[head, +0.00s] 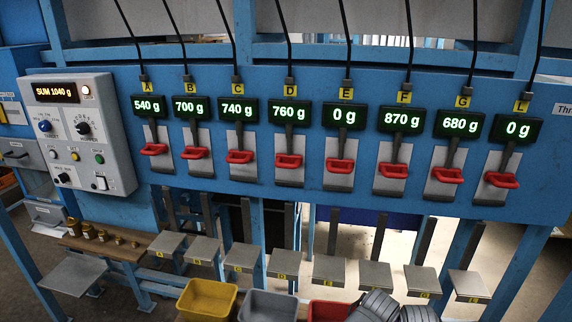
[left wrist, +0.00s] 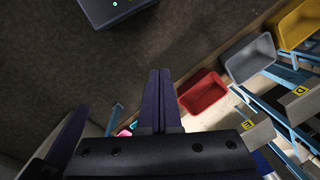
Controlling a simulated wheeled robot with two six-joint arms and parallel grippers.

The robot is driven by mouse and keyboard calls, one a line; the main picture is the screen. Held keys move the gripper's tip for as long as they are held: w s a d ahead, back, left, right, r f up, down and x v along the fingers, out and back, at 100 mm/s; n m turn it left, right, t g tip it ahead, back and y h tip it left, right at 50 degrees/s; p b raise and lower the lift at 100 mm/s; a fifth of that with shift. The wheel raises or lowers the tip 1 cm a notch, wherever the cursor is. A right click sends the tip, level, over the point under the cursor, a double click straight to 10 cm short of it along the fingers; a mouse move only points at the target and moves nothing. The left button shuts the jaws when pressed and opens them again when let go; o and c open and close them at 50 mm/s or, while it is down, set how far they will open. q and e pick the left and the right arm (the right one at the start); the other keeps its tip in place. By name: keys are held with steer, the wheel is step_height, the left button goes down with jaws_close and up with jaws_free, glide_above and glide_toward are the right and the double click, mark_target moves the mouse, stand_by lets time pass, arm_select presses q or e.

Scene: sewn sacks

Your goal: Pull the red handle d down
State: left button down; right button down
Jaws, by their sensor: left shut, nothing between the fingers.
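The red handle d (head: 289,161) sits on a metal plate in the blue panel, under the label D and a green display reading 760 g. Its grip is roughly level with the neighbouring handles, and nothing touches it. My left gripper (left wrist: 160,74) shows in the left wrist view with its dark fingers together and empty. There it is over the floor beside a red bin, and no handle shows in that view. I cannot make out either gripper at the handles in the head view.
Red handles c (head: 239,157) and e (head: 340,165) flank handle d closely. A grey control box (head: 80,135) reading SUM 1040 g stands left. Labelled small platforms (head: 284,263) jut out below. Yellow (head: 207,300), grey (head: 267,306) and red (left wrist: 203,93) bins stand beneath. Space before handle d is clear.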

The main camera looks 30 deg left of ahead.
arm_select(q)
steer(key=w+a+r+n+t+h, duration=0.1)
steer(key=w+a+t, duration=0.15)
steer(key=w, duration=0.45)
steer(key=w+a+r+n+t, duration=0.1)
steer(key=w+a+t, duration=0.15)
steer(key=w, duration=0.35)
steer(key=w+a+r+n+t+y+b, duration=0.1)
steer(key=w+a+r+n+t, duration=0.1)
steer(key=w+a+r+t, duration=0.75)
steer(key=s+a+r+n+t+y+b, duration=0.1)
steer(key=a+r+n+t+y, duration=0.2)
steer(key=a+r, duration=1.4)
steer(key=r+t+y, duration=0.1)
steer(key=t+y, duration=0.1)
steer(key=t, duration=0.3)
steer(key=shift+r, duration=0.35)
steer(key=shift+w+t, duration=0.1)
steer(key=shift+t, duration=0.15)
